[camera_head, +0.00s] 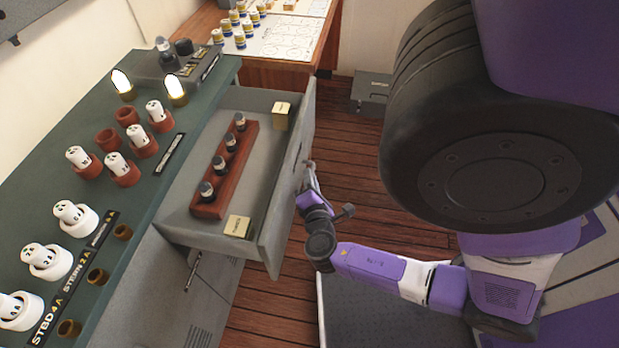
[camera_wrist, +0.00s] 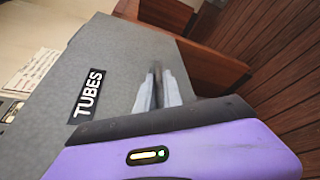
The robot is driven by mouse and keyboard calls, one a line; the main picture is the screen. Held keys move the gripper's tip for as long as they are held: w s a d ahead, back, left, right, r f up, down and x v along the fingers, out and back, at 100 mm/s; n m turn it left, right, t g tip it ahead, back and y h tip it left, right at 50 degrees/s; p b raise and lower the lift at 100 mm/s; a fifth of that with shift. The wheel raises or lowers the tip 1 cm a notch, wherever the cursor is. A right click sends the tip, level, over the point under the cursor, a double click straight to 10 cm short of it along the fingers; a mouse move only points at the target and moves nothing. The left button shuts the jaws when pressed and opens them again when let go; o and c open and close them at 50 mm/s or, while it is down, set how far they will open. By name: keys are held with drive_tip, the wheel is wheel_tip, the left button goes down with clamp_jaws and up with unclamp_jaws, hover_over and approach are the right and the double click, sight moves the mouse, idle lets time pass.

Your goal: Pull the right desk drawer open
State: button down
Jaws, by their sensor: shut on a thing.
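The grey desk drawer (camera_head: 180,222) stands well out from the green-topped desk (camera_head: 75,165) in the head view. Inside it lie a red-brown rack (camera_head: 236,168) with several dark-topped tubes and two small cream boxes (camera_head: 281,116) (camera_head: 237,226). My gripper (camera_head: 307,175) is at the outer face of the drawer front, near its middle. In the wrist view the drawer front (camera_wrist: 115,62) carries a "TUBES" label, and my gripper's fingers (camera_wrist: 157,88) are closed together against it. They are shut on the drawer handle, which is mostly hidden between them.
White numbered pieces in holders (camera_head: 72,212) and two lit lamps (camera_head: 122,84) stand on the desk. A wooden table (camera_head: 290,62) with small jars is beyond the drawer. A grey box (camera_head: 371,90) sits on the floor. Plank floor (camera_head: 345,135) shows right of the drawer.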

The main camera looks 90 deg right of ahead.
drive_tip(key=c, duration=1.8)
unclamp_jaws()
drive_tip(key=shift+a, duration=0.1)
drive_tip(key=shift+o, duration=0.2)
drive_tip(key=v, duration=0.7)
drive_tip(key=shift+a+b, duration=0.35)
drive_tip(key=shift+a, duration=0.05)
